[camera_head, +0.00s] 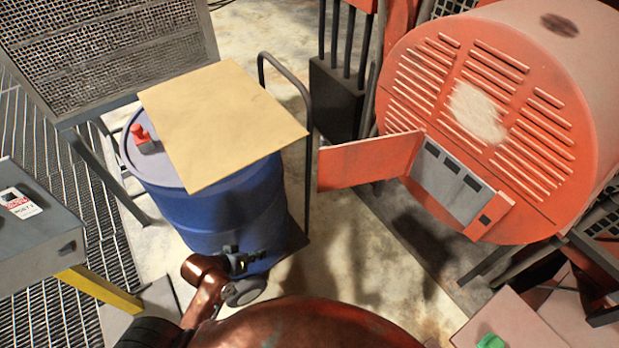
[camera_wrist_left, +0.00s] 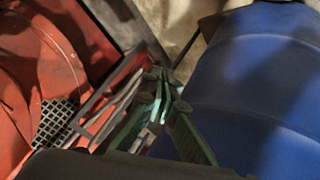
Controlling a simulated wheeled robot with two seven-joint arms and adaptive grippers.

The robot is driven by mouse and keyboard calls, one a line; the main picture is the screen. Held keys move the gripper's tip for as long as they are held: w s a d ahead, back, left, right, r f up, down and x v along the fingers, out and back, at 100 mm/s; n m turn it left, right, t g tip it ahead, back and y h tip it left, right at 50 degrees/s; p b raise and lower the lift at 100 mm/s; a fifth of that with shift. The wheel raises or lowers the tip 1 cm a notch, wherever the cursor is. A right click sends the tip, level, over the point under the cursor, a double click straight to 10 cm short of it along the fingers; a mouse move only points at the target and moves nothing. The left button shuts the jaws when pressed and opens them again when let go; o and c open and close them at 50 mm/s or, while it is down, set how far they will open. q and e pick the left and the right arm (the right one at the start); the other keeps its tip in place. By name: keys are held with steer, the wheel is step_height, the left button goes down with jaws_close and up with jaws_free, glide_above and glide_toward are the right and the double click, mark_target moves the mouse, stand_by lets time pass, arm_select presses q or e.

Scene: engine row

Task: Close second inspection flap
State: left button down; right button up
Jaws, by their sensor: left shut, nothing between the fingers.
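A round orange engine housing (camera_head: 470,120) stands at the right. An orange flap (camera_head: 370,160) sticks out to the left of its low opening, swung open. Grey modules (camera_head: 453,176) show inside the opening. A smaller orange panel with a dark latch (camera_head: 489,216) is at the opening's right end; I cannot tell whether it is a second flap. My left gripper (camera_head: 242,263) is low in front of the blue drum, well apart from the flap, shut and empty. Its fingers show together in the left wrist view (camera_wrist_left: 165,95). My right gripper is not in view.
A blue drum (camera_head: 225,215) with a tan board (camera_head: 220,115) on top stands close behind my left gripper. A dark cart handle (camera_head: 285,60) rises beside it. A grey box (camera_head: 35,230) is at the left. Concrete floor (camera_head: 370,270) lies open between drum and housing.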

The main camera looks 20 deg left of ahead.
arm_select(q)
steer(key=w+d+r+n+t+h, duration=0.1)
steer(key=w+r+n+t+h, duration=0.15)
steer(key=w+r, duration=0.4)
steer(key=w+d+r+n+t+h, duration=0.1)
steer(key=w+r+n+t+h, duration=0.15)
steer(key=r, duration=0.65)
steer(key=w+d+r+n+t+h, duration=0.1)
steer(key=w+r+n+t+h, duration=0.15)
steer(key=w+r+n, duration=0.4)
steer(key=w+d+r+m+p, duration=0.2)
steer(key=w+d+m+p, duration=0.1)
steer(key=w+d, duration=0.35)
steer(key=shift+g, duration=0.45)
steer(key=s, duration=0.1)
steer(key=s+d, duration=0.2)
steer(key=shift+s+f+p, duration=0.2)
steer(key=shift+f+p, duration=0.1)
steer(key=shift+p, duration=0.1)
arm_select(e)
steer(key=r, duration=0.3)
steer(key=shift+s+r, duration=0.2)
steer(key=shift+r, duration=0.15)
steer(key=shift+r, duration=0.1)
